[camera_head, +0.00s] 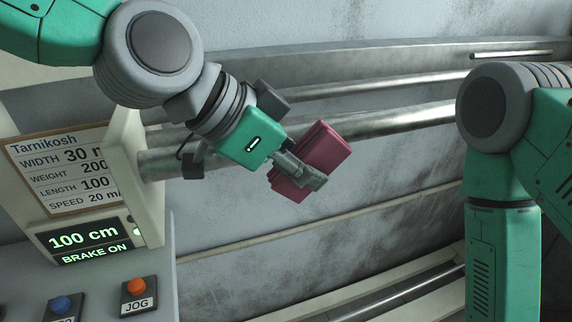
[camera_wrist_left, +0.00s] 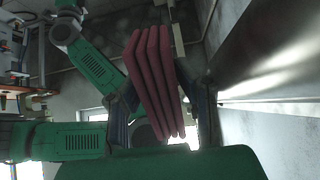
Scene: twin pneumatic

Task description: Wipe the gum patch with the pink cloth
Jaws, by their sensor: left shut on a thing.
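The pink cloth (camera_head: 326,148) is a folded, dark pink pad. My left gripper (camera_head: 308,175) is shut on it and holds it in front of the metal rollers in the head view. In the left wrist view the cloth (camera_wrist_left: 155,80) shows several folded layers between the two fingers. I cannot make out the gum patch for certain; dark smudges mark the grey surface behind and below the cloth. My right arm (camera_head: 495,200) stands at the right of the head view, but its gripper is out of the picture.
Metal rollers (camera_head: 400,118) run across behind the cloth. At the left stand a sign (camera_head: 68,170) and a display (camera_head: 88,240) reading "100 cm" and "BRAKE ON". An orange JOG button (camera_head: 137,287) and a blue button (camera_head: 62,305) sit below. A rail (camera_head: 400,295) crosses the lower right.

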